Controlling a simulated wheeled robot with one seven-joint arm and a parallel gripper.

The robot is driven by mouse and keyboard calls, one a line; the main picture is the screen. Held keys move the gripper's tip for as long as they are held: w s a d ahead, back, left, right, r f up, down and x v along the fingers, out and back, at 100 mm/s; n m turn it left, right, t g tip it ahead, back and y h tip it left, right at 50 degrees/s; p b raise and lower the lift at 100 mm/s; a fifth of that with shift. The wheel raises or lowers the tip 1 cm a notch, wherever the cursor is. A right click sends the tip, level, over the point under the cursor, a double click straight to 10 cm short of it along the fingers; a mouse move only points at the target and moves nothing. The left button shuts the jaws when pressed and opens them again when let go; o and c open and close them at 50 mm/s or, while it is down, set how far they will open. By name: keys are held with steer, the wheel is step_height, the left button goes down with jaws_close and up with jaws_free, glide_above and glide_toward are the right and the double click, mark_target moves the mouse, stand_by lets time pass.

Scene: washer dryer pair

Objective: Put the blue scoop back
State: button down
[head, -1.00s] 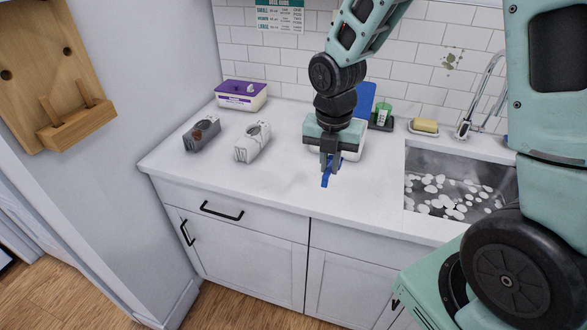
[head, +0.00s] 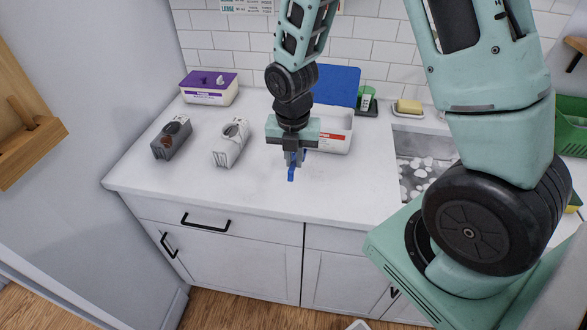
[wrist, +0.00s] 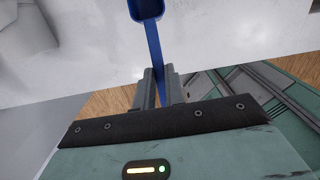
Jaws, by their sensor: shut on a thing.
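My gripper (head: 292,164) is shut on the handle of the blue scoop (head: 291,174), in front of the white tub. In the wrist view the scoop's blue bowl (wrist: 147,9) shows at the top edge, cut off by the frame. Its handle runs down between my two fingers (wrist: 160,88). The white tub (head: 338,141) with a red label stands on the counter, its blue lid (head: 336,86) raised at the back. My gripper covers its left part, and its inside is mostly hidden. I cannot tell how high the scoop is above the counter.
A yellow soap bar (head: 409,106) and a sink (head: 412,145) are at the right. The front of the counter (head: 225,188) is clear.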

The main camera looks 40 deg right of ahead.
mark_target(294, 163)
steer(key=shift+f+p, duration=0.3)
steer(key=shift+f, duration=1.8)
steer(key=shift+f, duration=0.2)
steer(key=c, duration=1.5)
jaws_free()
steer(key=shift+r, duration=0.1)
